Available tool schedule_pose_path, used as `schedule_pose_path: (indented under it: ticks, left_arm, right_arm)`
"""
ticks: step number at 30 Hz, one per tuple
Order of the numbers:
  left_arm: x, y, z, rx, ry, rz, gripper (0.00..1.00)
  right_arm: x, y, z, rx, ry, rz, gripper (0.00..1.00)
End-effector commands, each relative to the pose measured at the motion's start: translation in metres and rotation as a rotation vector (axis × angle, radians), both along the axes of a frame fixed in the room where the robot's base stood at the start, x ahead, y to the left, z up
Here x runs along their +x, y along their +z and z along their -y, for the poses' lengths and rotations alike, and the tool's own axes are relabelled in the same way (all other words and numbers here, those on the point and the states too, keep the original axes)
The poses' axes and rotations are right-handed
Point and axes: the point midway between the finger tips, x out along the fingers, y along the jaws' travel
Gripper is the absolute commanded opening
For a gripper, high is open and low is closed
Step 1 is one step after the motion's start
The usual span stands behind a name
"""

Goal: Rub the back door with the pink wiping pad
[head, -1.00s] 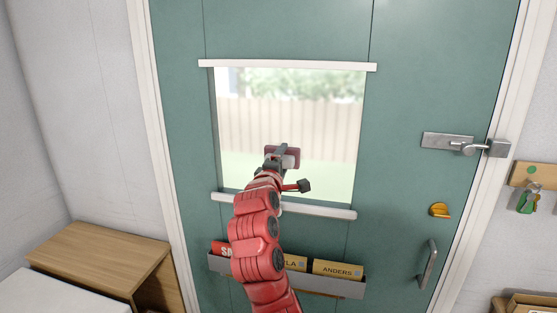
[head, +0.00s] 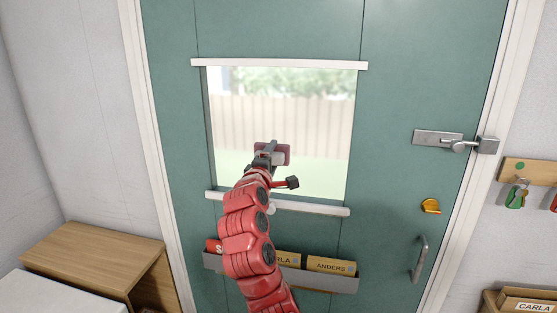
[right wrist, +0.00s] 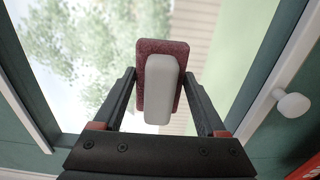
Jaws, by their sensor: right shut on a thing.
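The back door (head: 400,75) is green, with a window (head: 300,110) framed by white rails. My right gripper (head: 268,156) is in front of the lower part of the window. It is shut on the pink wiping pad (head: 286,153), which faces the glass. In the right wrist view the pad (right wrist: 144,60) shows as a dark pink slab with a pale handle (right wrist: 158,90) between the two fingers. I cannot tell whether the pad touches the glass. My left gripper is not in view.
A grey rack (head: 345,283) with named folders hangs below the window. A wooden cabinet (head: 95,255) stands at left. A key board (head: 525,172) hangs at right.

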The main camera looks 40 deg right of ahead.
Motion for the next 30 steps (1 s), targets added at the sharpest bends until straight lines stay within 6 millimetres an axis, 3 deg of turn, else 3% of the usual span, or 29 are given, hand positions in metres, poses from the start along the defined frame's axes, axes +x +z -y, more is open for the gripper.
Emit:
schedule_pose_path:
  ticks: [11,30]
  left_arm:
    - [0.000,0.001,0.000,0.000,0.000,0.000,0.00]
    - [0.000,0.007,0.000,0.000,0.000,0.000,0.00]
  right_arm:
    - [-0.001,0.000,-0.002,0.002,0.000,-0.001,0.30]
    - [-0.039,0.000,-0.046,0.001,0.001,0.000,0.30]
